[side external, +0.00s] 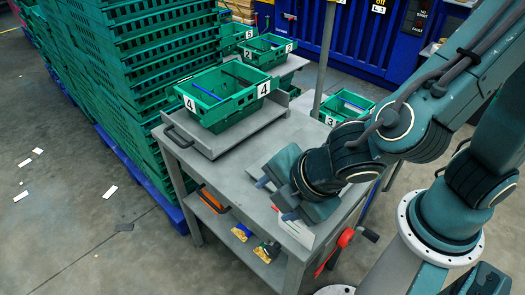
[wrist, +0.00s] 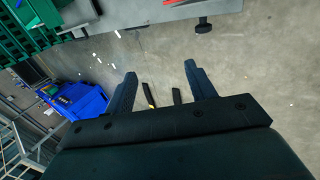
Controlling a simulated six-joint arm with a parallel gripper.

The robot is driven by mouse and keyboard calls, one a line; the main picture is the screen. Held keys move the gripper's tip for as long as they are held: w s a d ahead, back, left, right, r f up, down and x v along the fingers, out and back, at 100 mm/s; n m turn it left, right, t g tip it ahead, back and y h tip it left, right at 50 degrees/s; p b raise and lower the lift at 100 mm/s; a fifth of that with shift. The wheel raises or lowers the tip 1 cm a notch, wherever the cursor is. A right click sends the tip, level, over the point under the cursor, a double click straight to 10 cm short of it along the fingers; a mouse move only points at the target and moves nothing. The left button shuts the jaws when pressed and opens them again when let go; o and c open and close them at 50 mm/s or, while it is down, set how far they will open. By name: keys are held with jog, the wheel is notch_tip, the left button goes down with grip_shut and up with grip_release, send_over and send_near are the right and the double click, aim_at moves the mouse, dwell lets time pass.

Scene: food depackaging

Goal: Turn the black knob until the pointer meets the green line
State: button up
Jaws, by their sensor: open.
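My gripper (side external: 276,200) hangs over the front part of the grey worktable, apart from the knob. In the wrist view the two fingers (wrist: 160,73) are spread, with nothing between them. A black knob-like end (side external: 370,235) sticks out beside a red part (side external: 345,238) on the table's right side. A black knob-like piece (wrist: 203,25) on a short stem also shows at the top of the wrist view, below a bit of red. No pointer or green line can be made out.
The worktable (side external: 225,160) carries a green crate (side external: 222,96) marked 4 at its back. Tall green crate stacks (side external: 135,60) stand close on the left. Other numbered crates stand behind. Orange and yellow items lie on the shelf below. Open floor (side external: 60,230) lies at front left.

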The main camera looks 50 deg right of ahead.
aim_at(270, 252)
jog(key=a+f+g+h, duration=0.4)
jog(key=a+f+g, duration=0.2)
jog(key=f, duration=0.1)
jog(key=shift+w+f+h, duration=0.2)
jog(key=shift+w+h, duration=0.1)
jog(key=shift+w, duration=0.15)
jog(key=shift+f, duration=0.1)
jog(key=x, duration=1.3)
jog(key=shift+d+f, duration=0.1)
jog(key=shift+f, duration=0.2)
jog(key=shift+c, duration=0.4)
jog(key=c, duration=0.9)
jog(key=shift+s+m+t, duration=0.2)
jog(key=shift+m+t, duration=0.1)
jog(key=shift+t, duration=1.2)
